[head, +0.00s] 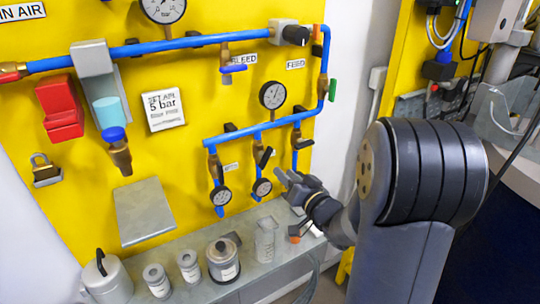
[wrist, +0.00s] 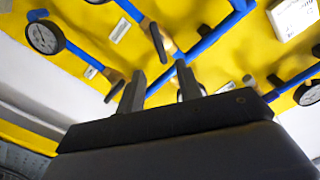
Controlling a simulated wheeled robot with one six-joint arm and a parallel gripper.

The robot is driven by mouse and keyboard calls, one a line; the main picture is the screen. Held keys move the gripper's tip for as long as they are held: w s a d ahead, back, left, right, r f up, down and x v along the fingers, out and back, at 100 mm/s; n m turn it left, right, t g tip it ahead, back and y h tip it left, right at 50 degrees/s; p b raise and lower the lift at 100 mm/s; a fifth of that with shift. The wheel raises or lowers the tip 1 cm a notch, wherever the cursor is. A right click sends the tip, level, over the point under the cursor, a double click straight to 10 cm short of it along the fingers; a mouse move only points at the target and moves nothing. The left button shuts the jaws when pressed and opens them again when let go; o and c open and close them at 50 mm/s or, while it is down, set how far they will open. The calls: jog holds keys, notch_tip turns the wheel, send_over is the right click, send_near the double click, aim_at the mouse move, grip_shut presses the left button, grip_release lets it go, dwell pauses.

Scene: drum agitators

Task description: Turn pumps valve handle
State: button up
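Three blue drop pipes with valves hang at the lower right of the yellow panel in the head view. The middle valve has a black lever handle (head: 265,156); the right one has another black handle (head: 297,138). My gripper (head: 284,178) is just right of the middle drop pipe, near the panel. In the wrist view my gripper (wrist: 160,88) has its two fingers apart with nothing held between them. A black lever handle (wrist: 158,43) lies beyond the fingertips, apart from them. The small labels are unreadable, so I cannot tell which handle is the pumps valve.
Below, a grey shelf (head: 200,292) bears a clear cylinder (head: 265,240) and several metal containers. A red block (head: 60,108) and a sign (head: 164,106) are on the panel's left. A second yellow panel stands at the right.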

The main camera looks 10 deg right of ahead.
aim_at(268, 158)
jog(key=p+x, duration=0.2)
jog(key=x, duration=0.7)
jog(key=shift+w, duration=0.1)
grip_shut()
